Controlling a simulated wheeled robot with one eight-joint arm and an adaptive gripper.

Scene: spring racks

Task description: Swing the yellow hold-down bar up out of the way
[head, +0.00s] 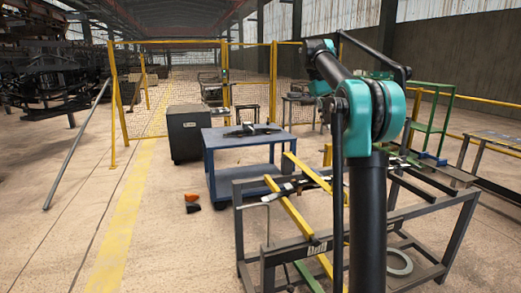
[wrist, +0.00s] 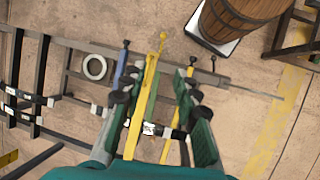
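In the wrist view, a yellow bar (wrist: 151,75) with a small knob at its far end runs between the fingers of my gripper (wrist: 161,72). The fingers stand apart, one on each side of it, with no clear contact; I cannot tell how far above it they are. A second yellow bar (wrist: 188,73) shows beside and partly behind the right finger. In the head view, yellow bars (head: 289,207) lie slanted across the grey rack (head: 278,252) over a dark leaf spring. My arm hides part of the rack and my gripper there.
A blue cart (head: 240,141) and a dark cabinet (head: 186,134) stand behind the rack. A green frame (head: 431,120) stands at the right. A wooden barrel (wrist: 238,15) shows in the wrist view, and a ring (wrist: 95,67) lies at the rack.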

